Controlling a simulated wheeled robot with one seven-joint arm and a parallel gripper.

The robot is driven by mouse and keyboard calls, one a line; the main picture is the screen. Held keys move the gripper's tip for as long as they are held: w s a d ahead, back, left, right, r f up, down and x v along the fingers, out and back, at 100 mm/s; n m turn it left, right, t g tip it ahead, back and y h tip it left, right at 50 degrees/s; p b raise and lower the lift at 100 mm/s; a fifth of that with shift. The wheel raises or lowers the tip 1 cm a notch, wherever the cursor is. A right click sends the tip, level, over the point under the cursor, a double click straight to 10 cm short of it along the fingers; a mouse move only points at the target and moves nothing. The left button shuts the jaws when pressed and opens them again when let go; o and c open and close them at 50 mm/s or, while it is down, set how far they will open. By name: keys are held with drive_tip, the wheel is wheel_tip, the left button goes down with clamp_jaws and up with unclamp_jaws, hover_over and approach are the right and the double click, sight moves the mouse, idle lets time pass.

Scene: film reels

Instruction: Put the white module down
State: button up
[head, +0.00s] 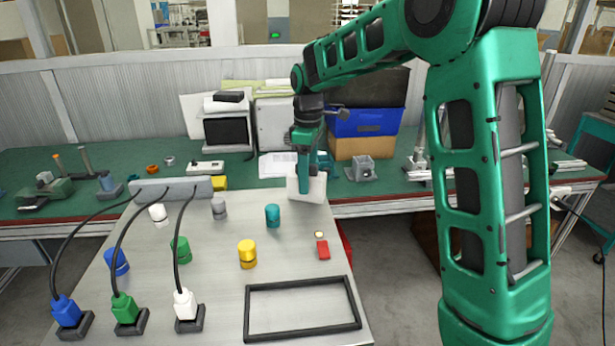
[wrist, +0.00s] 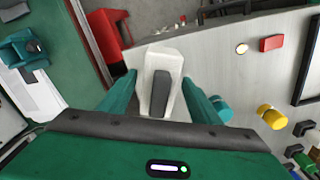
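The white module (wrist: 143,82), a pale block with a dark grey raised part on top, sits between the two teal fingers of my gripper (wrist: 160,78) in the wrist view. Both fingers appear to press on its sides, so my gripper looks shut on it. In the head view the white module (head: 318,190) shows at the far right corner of the light grey table (head: 215,270), below my gripper (head: 304,185), partly hidden by a finger. I cannot tell whether its underside touches the table.
A teal cylinder (head: 272,215), a yellow cylinder (head: 247,254) and a red block (head: 323,249) stand nearby. An empty black frame (head: 247,312) lies at the front right. Blue, green and white plugs (head: 185,304) with cables occupy the left. A green workbench (head: 375,188) stands behind.

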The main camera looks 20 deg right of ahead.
drive_tip(key=shift+r, duration=0.1)
wheel_tip(320, 180, up, 12)
idle(0.5)
drive_tip(key=s+d+f+m, duration=0.3)
drive_tip(key=s+d+m, duration=0.5)
drive_tip(key=s+d, duration=0.6)
drive_tip(key=s+d+f+m, duration=0.1)
drive_tip(key=s+f+m, duration=0.3)
drive_tip(key=s, duration=0.8)
drive_tip(key=s+d+f+m, duration=0.1)
drive_tip(key=s+f+m, duration=0.4)
drive_tip(key=s, duration=0.8)
wheel_tip(320, 180, down, 2)
drive_tip(key=shift+d+f+m, duration=0.1)
drive_tip(key=shift+d+m, duration=0.15)
drive_tip(key=shift+m, duration=0.05)
